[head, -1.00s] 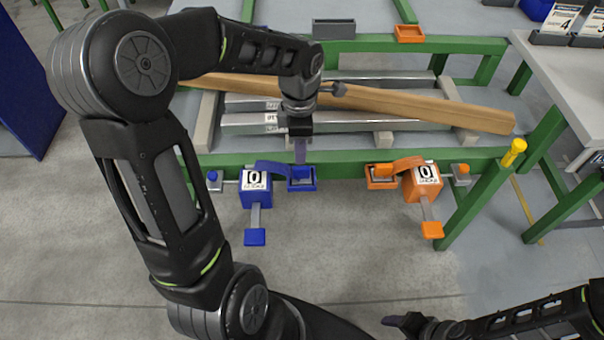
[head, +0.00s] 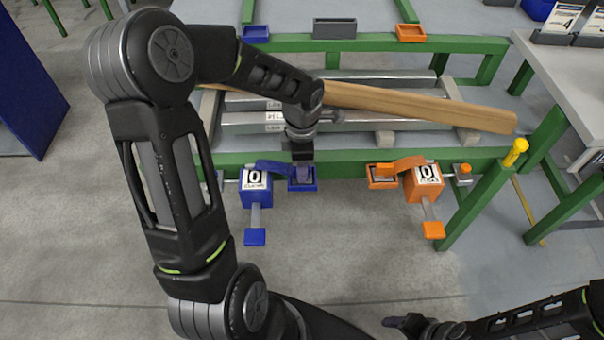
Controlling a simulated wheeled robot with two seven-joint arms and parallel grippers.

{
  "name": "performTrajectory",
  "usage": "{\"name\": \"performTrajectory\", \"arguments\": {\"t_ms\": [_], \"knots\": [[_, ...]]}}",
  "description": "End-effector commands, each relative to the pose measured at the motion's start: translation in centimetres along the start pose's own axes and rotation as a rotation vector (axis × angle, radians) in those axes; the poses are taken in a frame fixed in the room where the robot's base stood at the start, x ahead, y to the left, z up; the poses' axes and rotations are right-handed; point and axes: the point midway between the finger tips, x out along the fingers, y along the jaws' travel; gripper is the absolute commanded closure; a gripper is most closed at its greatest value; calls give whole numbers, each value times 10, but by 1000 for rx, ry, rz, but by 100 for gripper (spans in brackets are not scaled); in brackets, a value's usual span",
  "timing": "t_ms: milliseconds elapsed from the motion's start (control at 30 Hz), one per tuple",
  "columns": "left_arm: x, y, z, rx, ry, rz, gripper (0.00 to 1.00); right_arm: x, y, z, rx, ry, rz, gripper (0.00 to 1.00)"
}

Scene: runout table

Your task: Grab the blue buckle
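A blue strap (head: 272,167) runs from the blue box (head: 256,188) with a 0 label to a small blue tray (head: 303,187) on the green rail. The blue buckle at the strap's end is hidden behind my gripper. My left gripper (head: 303,172) points down into the blue tray, its fingertips at the tray's level. I cannot tell whether it touches the buckle or how far apart its fingers are. My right gripper (head: 402,322) is low at the bottom edge, away from the rail, and its finger gap is not clear.
An orange box (head: 425,182), with an orange tray (head: 382,180) and strap, is right of the blue set. A wooden beam (head: 420,104) lies slanted over metal bars (head: 370,125) behind.

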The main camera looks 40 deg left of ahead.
Motion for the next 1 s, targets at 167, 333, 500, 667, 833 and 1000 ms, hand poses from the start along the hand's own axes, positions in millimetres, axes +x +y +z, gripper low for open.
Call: {"name": "performTrajectory", "arguments": {"t_ms": [167, 333, 500, 667, 833, 1000], "knots": [[4, 0, 0, 1, -1, 1, 75, 0, 0, 0, 0, 0, 0, 37], [3, 0, 0, 1, -1, 1, 75, 0, 0, 0, 0, 0, 0, 37], [3, 0, 0, 1, -1, 1, 75, 0, 0, 0, 0, 0, 0, 37], [3, 0, 0, 1, -1, 1, 77, 0, 0, 0, 0, 0, 0, 37], [3, 0, 0, 1, -1, 1, 91, 0, 0, 0, 0, 0, 0, 37], [3, 0, 0, 1, -1, 1, 100, 0, 0, 0, 0, 0, 0, 37]]}}
